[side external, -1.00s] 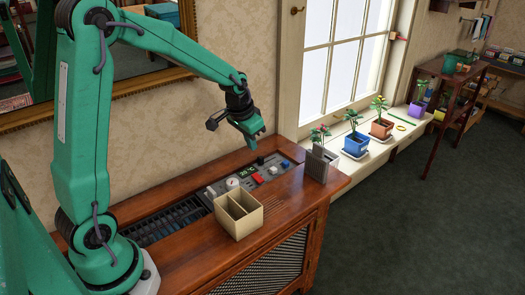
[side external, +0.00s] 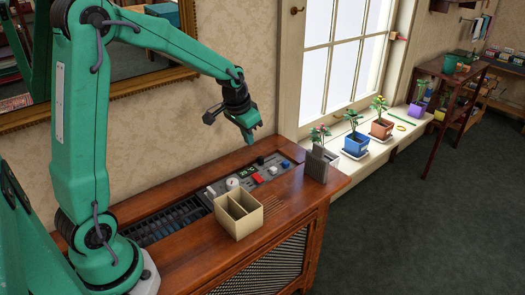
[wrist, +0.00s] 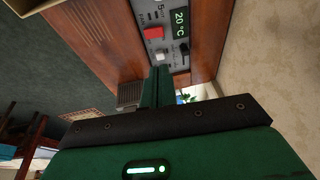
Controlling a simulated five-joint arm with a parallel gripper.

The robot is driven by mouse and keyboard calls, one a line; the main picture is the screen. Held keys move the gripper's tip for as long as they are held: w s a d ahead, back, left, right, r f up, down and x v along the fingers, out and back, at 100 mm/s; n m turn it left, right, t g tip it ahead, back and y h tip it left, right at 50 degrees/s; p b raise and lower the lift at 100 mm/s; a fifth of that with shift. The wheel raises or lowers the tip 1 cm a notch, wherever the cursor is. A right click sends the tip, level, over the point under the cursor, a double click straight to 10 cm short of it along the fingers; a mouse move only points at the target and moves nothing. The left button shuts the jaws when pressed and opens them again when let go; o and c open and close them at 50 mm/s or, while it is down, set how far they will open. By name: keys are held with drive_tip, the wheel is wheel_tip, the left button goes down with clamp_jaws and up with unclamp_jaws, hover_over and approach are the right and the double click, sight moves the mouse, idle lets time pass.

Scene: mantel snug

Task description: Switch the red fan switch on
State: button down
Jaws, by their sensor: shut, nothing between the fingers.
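The red fan switch (side external: 258,178) is a red rocker on the grey control panel (side external: 243,186) set into the wooden cabinet top. It also shows in the wrist view (wrist: 153,33), beside the lit "20 °C" display (wrist: 180,22). My gripper (side external: 250,138) is above the panel, pointing down, apart from the switch. In the wrist view its fingers (wrist: 157,85) are together and hold nothing. Whether the red switch is tipped on or off is too small to tell.
A beige divided box (side external: 238,214) stands in front of the panel. A grey mesh holder (side external: 316,165) stands at the cabinet's right end. Potted plants (side external: 356,144) line the windowsill.

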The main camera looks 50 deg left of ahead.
approach(256, 175)
drive_tip(key=x, duration=0.5)
drive_tip(key=shift+w+f, duration=0.15)
drive_tip(key=shift+w, duration=0.15)
drive_tip(key=shift+a+f, duration=0.1)
drive_tip(key=shift+f, duration=0.5)
